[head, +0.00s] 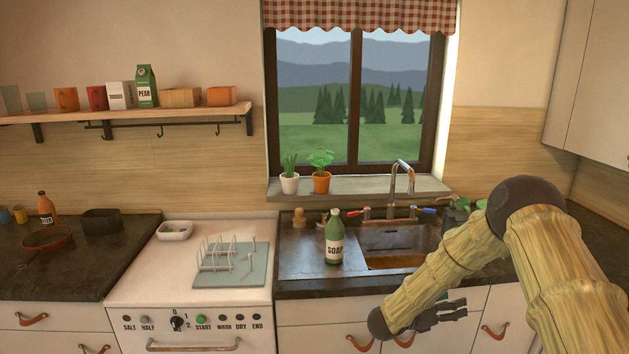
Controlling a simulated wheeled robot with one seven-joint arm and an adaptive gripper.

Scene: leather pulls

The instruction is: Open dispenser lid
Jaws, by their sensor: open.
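No dispenser lid can be made out in the head view. A white dishwasher (180,295) stands at the lower left of centre, with a dial, lamps and the labels SALT, HALF, START, WASH, DRY and END. Its front looks shut; the handle (193,347) is at the bottom picture edge and the lower door is cut off. My gripper (463,309) is open and empty, in front of the cabinet below the sink, well to the right of the dishwasher. Its fingers point right.
A green soap bottle (334,240) stands on the drainboard beside the sink (398,262). A mat with a dish rack (215,255) and a white tray (175,231) lie on the dishwasher top. A dark counter (100,270) with a pan (47,237) is at left.

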